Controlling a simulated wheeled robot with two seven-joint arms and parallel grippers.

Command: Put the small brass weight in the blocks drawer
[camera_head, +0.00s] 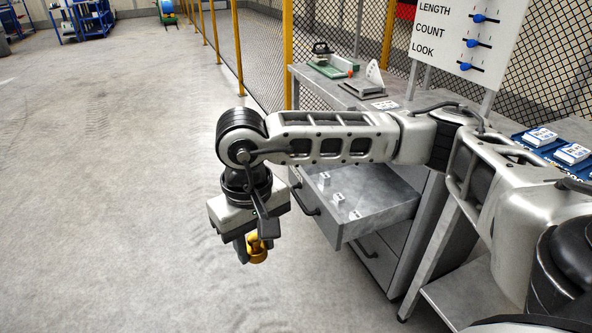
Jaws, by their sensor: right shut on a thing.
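My right gripper (254,246) points down and is shut on the small brass weight (258,253). It holds the weight in the air over bare floor, to the left of the open drawer. A grey metal drawer (385,209) is pulled out of the bench, its front panel and dark handle (305,199) facing left. Several small pale blocks or tags (339,198) lie inside it. Whether this is the blocks drawer is not readable. My right forearm hides part of the drawer's back area. My left gripper is not in view.
A shut drawer with a dark handle (366,262) is below the open one. The bench top (306,75) carries a green device (330,67). A sign (467,35) with blue sliders stands behind. Blue trays with white packs (572,153) are at right. The floor at left is clear.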

